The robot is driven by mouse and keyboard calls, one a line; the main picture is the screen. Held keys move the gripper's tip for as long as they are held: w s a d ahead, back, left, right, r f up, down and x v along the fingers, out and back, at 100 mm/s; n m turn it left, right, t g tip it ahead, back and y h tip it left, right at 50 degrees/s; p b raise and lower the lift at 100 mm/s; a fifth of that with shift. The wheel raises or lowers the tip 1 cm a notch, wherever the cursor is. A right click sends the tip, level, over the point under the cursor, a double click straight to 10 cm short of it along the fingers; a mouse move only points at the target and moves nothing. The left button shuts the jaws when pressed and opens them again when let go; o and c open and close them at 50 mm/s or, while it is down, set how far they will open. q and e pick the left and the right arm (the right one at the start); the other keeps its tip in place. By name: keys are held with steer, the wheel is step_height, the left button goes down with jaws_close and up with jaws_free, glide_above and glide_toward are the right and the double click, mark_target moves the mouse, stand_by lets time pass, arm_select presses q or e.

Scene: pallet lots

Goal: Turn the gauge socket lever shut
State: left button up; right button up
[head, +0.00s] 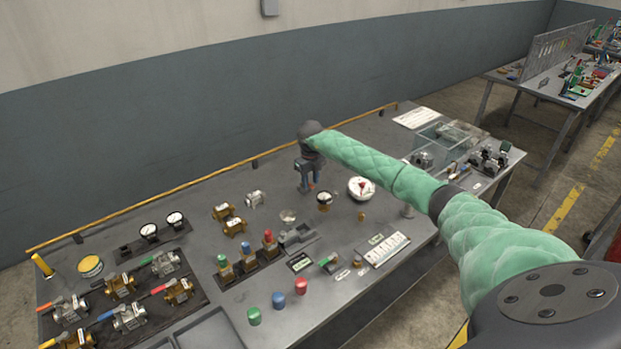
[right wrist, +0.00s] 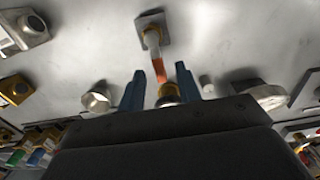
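The gauge socket lever is an orange-red handle (right wrist: 159,70) on a small metal socket fitting with a square plate (right wrist: 152,22), in the right wrist view. The handle points from the fitting toward my gripper. My right gripper (right wrist: 160,88) is open, its two blue fingers spread on either side of the handle's near end. I cannot tell whether they touch it. A brass-rimmed round piece (right wrist: 169,95) shows between the fingers, closer to the palm. In the head view my right gripper (head: 308,180) points down at the bench and hides most of the fitting. My left gripper is out of view.
Brass fittings (head: 235,226) lie to the left. Several lever valves (head: 130,316) sit at the front left. A yellow rail (head: 200,181) runs along the back.

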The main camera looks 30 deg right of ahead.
steer(key=shift+f, duration=0.15)
steer(key=shift+c, duration=0.4)
jaws_close()
